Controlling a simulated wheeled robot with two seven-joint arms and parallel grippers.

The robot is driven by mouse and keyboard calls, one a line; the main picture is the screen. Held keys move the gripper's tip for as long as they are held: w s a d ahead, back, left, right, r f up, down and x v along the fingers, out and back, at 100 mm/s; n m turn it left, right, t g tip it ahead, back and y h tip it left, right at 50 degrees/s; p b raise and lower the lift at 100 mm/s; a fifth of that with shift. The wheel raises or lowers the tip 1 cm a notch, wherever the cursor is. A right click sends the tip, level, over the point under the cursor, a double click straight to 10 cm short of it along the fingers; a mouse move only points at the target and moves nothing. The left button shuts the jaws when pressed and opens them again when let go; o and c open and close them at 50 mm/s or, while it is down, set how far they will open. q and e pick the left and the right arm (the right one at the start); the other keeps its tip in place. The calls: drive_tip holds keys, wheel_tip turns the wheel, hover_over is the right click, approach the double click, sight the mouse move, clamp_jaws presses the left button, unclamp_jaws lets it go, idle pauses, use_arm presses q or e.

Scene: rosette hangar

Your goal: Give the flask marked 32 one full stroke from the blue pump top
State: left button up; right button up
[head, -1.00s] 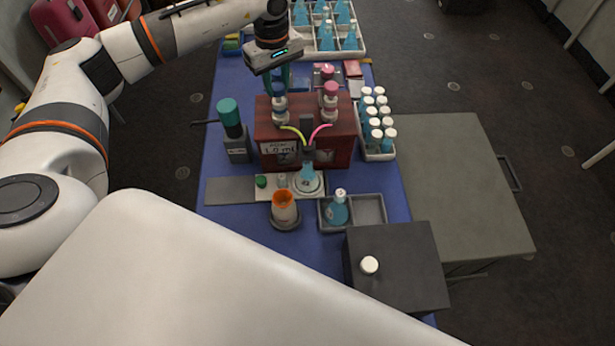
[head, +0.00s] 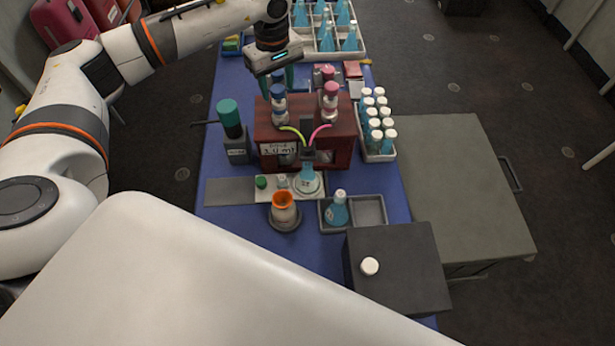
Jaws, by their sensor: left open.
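The blue pump top (head: 278,90) stands on the left of the dark red dispenser box (head: 262,130). A pink pump top (head: 331,89) stands to its right. My left gripper (head: 277,78) is open and points down at the blue top, with teal fingers around its upper part; contact cannot be told. A flask (head: 307,177) with blue liquid and a small label stands on the pale plate under the yellow and pink spouts. Another blue flask (head: 337,212), white-capped, stands in the left compartment of a grey tray (head: 370,228). The labels are too small to read surely. My right gripper is out of view.
An orange-rimmed vessel (head: 284,208) stands in front of the plate. A teal-capped bottle (head: 231,122) stands left of the box. A rack of white-capped vials (head: 380,155) is at right. A dark box (head: 400,270) with a white knob stands front right. Flasks fill a white crate behind.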

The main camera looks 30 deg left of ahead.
use_arm(q)
drive_tip(key=shift+r+p, duration=2)
drive_tip(key=shift+r, duration=1.55)
drive_tip(key=shift+c, duration=0.2)
